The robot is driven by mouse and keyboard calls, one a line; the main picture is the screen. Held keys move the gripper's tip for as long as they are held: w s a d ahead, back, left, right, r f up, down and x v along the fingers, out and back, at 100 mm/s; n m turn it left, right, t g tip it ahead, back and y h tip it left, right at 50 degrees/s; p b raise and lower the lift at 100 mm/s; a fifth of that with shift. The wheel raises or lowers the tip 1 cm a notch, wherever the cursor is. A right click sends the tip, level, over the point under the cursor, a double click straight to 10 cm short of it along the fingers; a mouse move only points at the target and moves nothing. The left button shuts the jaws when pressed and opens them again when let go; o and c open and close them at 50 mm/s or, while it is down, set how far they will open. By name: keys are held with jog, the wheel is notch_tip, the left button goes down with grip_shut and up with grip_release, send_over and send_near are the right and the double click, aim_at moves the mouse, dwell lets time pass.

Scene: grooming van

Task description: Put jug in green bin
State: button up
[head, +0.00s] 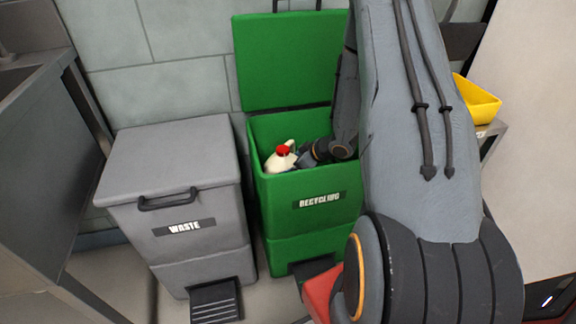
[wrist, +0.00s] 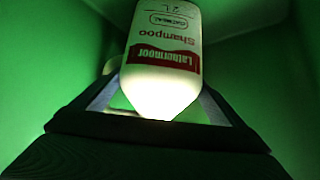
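My gripper (head: 301,160) reaches into the bin from the right and is shut on the jug. The fingers also show in the wrist view (wrist: 160,108). The bin's green lid (head: 290,60) stands open.
A grey waste bin (head: 180,205) with its lid shut stands just left of the green bin. A grey counter (head: 40,150) is at far left. A yellow container (head: 477,100) sits on a shelf at right. A tiled wall is behind.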

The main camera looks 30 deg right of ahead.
jog(key=shift+o, duration=0.4)
jog(key=shift+r, duration=0.2)
jog(key=p+v, duration=0.1)
jog(key=v, duration=0.3)
jog(key=p+v, duration=0.1)
jog(key=v, duration=0.2)
jog(key=shift+d+r, duration=0.1)
jog(key=shift+r, duration=0.7)
jog(key=a+r+m+g+h, duration=0.1)
jog(key=a+r+h, duration=0.25)
jog(key=r, duration=0.45)
jog(key=a+r+m+g+h, duration=0.1)
jog(key=a+r+h, duration=0.25)
jog(key=r, duration=0.45)
jog(key=s+a+r+g+y, duration=0.1)
jog(key=s+a+r+g, duration=0.1)
jog(key=s+a, duration=0.4)
jog(key=s+a+r+m+g, duration=0.1)
jog(key=s+a+r, duration=0.3)
jog(key=s+a, duration=0.3)
jog(key=s+a+r+g+y, duration=0.1)
jog(key=s+a+r, duration=0.3)
jog(key=s, duration=1)
jog(key=a+g, duration=0.1)
jog(key=a, duration=0.1)
jog(key=shift+s+a+m+g+y, duration=0.25)
jog(key=shift+m+g+y, duration=0.05)
jog(key=shift+m, duration=0.1)
